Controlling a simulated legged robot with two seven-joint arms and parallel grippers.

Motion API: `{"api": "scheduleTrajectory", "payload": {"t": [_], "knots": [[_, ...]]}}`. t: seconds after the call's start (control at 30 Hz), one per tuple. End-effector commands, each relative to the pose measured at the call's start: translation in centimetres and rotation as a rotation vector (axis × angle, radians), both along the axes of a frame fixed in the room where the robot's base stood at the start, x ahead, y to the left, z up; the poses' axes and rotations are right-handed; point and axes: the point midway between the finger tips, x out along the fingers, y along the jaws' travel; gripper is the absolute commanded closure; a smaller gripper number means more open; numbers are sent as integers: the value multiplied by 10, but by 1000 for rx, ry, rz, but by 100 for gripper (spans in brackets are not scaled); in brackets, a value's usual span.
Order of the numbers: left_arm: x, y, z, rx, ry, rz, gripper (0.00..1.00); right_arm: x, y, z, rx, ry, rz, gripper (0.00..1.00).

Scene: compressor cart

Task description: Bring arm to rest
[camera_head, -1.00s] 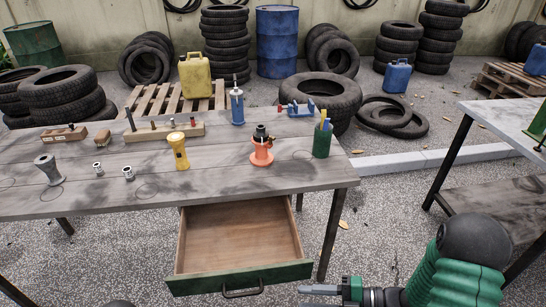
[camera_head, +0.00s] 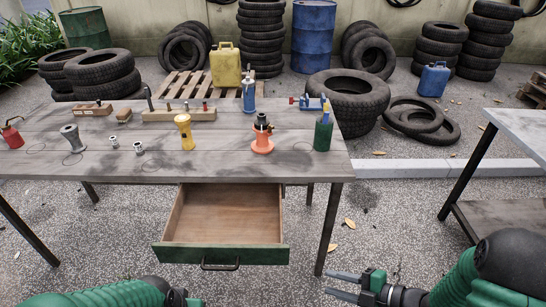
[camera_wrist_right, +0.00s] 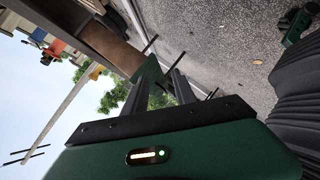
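My right gripper (camera_head: 342,284) is in the lower right of the head view, in front of the workbench and above the paved ground. Its two fingers are apart with nothing between them. The right wrist view also shows the fingers (camera_wrist_right: 160,90) apart and empty. My left arm shows at the bottom left of the head view. Its fingers are below the picture's edge. The workbench (camera_head: 65,163) stands ahead, and its green-fronted drawer (camera_head: 222,256) is pulled open and empty. My right gripper is to the right of the drawer, apart from it.
On the bench are a yellow flashlight (camera_head: 184,132), an orange jack (camera_head: 262,135), a green cup (camera_head: 323,134), a red oil can (camera_head: 12,133) and a wooden tool block (camera_head: 180,115). A second table (camera_head: 525,130) stands right. Tires (camera_head: 347,100) lie behind.

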Motion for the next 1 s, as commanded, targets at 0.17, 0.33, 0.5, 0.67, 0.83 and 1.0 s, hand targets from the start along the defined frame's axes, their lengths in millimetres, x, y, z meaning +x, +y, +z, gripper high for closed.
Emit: {"api": "scheduleTrajectory", "payload": {"t": [0.17,0.33,0.5,0.67,0.83,1.0], "knots": [[0,0,0,0,0,0,22,34,-21,-3,-103,103,-236,67],[0,0,0,0,0,0,22,55,-52,3,-161,262,-575,67],[0,0,0,0,0,0,22,36,-79,13,-117,504,-1012,67],[0,0,0,0,0,0,22,-22,-73,19,15,804,-1388,67],[0,0,0,0,0,0,22,-91,-34,23,161,1137,-1652,67],[1,0,61,0,-2,0,22,-97,-32,83,170,1172,-1678,67]]}}
